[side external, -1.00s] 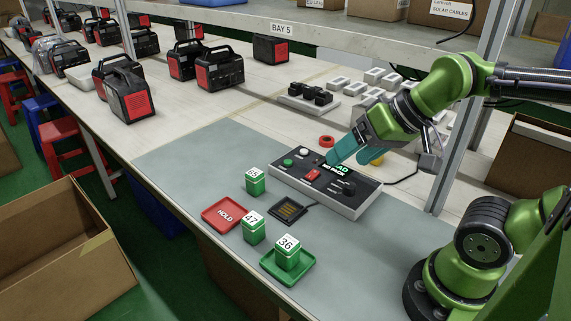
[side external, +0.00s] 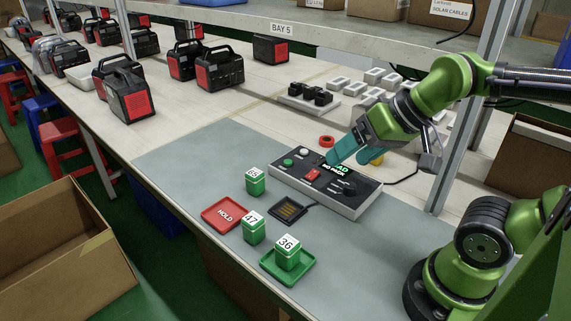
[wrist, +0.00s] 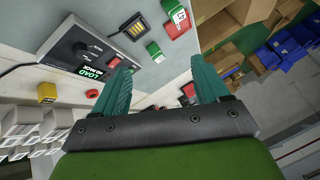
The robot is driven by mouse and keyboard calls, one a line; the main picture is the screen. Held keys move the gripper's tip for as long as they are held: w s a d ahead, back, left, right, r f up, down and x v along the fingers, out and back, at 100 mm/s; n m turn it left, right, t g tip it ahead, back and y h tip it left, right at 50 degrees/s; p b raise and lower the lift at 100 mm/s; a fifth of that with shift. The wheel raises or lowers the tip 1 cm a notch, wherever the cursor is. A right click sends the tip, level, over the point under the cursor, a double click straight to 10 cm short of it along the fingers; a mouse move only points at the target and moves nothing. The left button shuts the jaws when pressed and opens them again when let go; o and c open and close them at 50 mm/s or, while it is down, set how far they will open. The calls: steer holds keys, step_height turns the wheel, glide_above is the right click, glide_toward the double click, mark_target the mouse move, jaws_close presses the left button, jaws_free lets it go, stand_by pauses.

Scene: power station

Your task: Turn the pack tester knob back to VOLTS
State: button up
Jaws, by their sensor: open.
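The pack tester (side external: 345,205) is a grey box with a dark top panel, lying on the grey mat. Its black knob (side external: 348,187) sits at the right end of the panel and also shows in the wrist view (wrist: 80,47). The pointer's exact direction is too small to read. The lit display (wrist: 92,72) reads LOAD, with NO PACK under it. My gripper (side external: 347,157) has teal fingers, open and empty, above the tester's back edge near the display, apart from the knob. In the wrist view the fingers (wrist: 158,64) are spread wide, with the tester left of them.
A red switch (side external: 312,175) and a green button (side external: 288,162) are on the panel. Green packs (side external: 254,230), a red HOLD tray (side external: 216,225), a green tray (side external: 268,268) and a black contact pad (side external: 280,214) are in front. A red ring (side external: 327,141) lies behind.

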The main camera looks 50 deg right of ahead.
steer(key=shift+f, duration=0.1)
steer(key=shift+c, duration=1.2)
steer(key=w+d+f+m+g, duration=0.1)
steer(key=d+m, duration=0.1)
steer(key=d, duration=0.1)
steer(key=w+d+f+m, duration=0.1)
steer(key=d+m, duration=0.2)
steer(key=w+d+f+m+g, duration=0.1)
steer(key=d+m, duration=0.1)
steer(key=d, duration=0.1)
steer(key=shift+w+d+f+m+g, duration=0.1)
steer(key=shift+w+d+m+g, duration=0.2)
steer(key=shift+w+m, duration=0.1)
steer(key=shift+c, duration=0.2)
steer(key=m+g, duration=0.1)
steer(key=m, duration=0.8)
glide_above(351, 185)
steer(key=s+d, duration=0.2)
steer(key=s, duration=0.2)
steer(key=f, duration=0.2)
steer(key=d+m+y, duration=0.1)
steer(key=d+m, duration=0.2)
steer(key=m, duration=0.3)
steer(key=x, duration=1)
steer(key=s+x, duration=0.1)
steer(key=x, duration=0.4)
steer(key=shift+a+f, duration=0.3)
steer(key=shift+a, duration=0.2)
steer(key=c, duration=1)
steer(key=shift+g, duration=0.3)
